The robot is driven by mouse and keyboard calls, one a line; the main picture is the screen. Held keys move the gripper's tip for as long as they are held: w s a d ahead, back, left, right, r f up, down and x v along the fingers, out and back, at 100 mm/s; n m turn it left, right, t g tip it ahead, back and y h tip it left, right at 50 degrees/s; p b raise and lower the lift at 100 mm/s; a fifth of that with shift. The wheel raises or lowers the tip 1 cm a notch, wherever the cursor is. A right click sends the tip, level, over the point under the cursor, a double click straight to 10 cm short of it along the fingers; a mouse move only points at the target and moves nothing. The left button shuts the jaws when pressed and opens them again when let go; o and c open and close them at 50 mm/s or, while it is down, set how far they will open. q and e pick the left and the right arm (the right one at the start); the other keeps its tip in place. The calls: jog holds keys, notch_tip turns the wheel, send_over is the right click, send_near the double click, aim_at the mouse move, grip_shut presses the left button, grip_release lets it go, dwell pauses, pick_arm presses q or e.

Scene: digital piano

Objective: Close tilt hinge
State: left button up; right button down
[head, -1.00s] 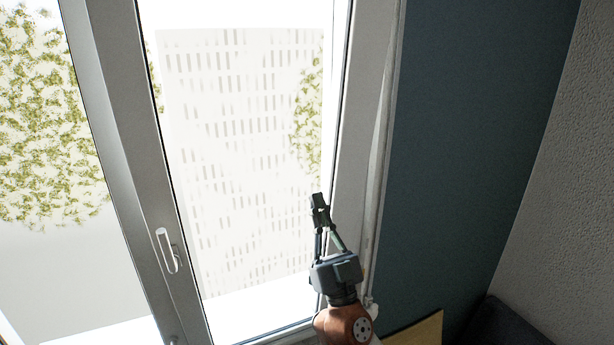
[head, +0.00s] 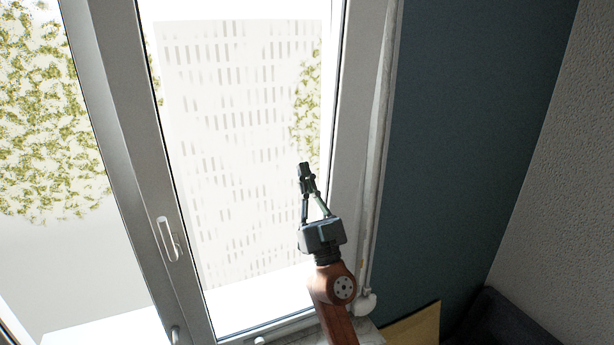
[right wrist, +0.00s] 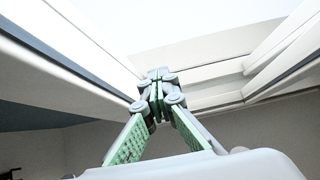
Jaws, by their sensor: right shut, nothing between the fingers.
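The window sash (head: 352,130) has a grey frame around a bright pane, and its right side shows a narrow wedge-like strip against the outer frame (head: 388,100). A pale handle (head: 168,238) is on the upright at the pane's left. How far the sash is tilted is hard to tell in the head view. My right gripper (head: 305,172) is shut and empty in front of the pane's lower right part; contact cannot be told. In the right wrist view its fingertips (right wrist: 157,78) are together, with pale frame bars (right wrist: 205,65) beyond. My left gripper is not in view.
A dark blue wall (head: 470,120) stands right of the window, then a rough grey wall (head: 565,190). A wooden panel (head: 412,328) and a dark object (head: 500,318) are low at the right. A second window pane (head: 60,255) is at the left.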

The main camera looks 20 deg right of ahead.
jog(key=shift+g, duration=0.7)
jog(key=w, duration=0.2)
jog(key=w+r+p, duration=0.1)
jog(key=w, duration=0.2)
jog(key=w+p, duration=0.1)
jog(key=w, duration=0.2)
jog(key=shift+r, duration=0.15)
jog(key=shift+a, duration=0.1)
